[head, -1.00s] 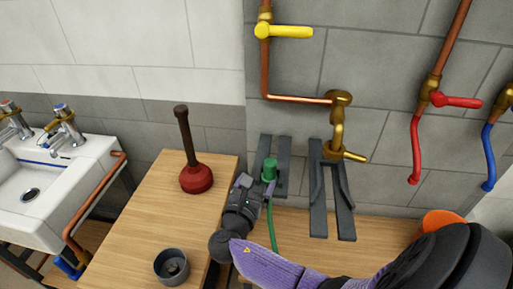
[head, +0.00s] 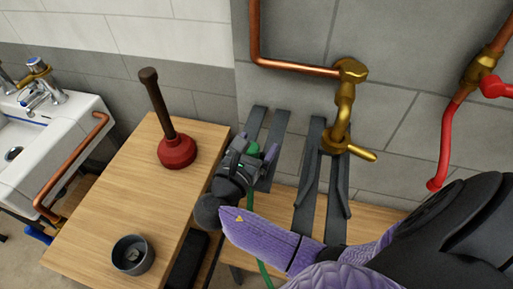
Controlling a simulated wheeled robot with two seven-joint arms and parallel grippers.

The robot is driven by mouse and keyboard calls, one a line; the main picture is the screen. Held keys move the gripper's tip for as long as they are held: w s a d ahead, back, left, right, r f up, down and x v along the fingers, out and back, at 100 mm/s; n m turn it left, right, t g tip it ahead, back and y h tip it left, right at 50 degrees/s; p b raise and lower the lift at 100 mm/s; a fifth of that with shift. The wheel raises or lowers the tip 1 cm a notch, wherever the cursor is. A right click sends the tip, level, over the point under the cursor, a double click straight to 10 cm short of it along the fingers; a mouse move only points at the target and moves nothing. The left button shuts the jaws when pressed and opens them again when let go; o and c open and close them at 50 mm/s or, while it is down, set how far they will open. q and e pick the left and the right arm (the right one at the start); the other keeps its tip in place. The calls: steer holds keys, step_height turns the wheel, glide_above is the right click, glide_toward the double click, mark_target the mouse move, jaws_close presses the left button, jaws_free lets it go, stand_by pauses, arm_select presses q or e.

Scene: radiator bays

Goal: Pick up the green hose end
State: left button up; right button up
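The green hose end (head: 253,149) stands at the dark rack on the wall, mostly hidden behind my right gripper. Its green hose (head: 265,274) shows again below my purple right forearm. My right gripper (head: 257,150) reaches up to the hose end with its fingers spread apart. The bit of green I can see lies between the two fingertips. I see no finger closed on it, and contact is hidden. My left gripper is not in view.
A brass tap (head: 343,120) hangs over a second dark rack (head: 308,190) to the right. A red plunger (head: 177,151) and a grey cup (head: 132,256) stand on the wooden bench (head: 95,215).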

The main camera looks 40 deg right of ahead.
steer(key=c, duration=0.4)
jaws_close()
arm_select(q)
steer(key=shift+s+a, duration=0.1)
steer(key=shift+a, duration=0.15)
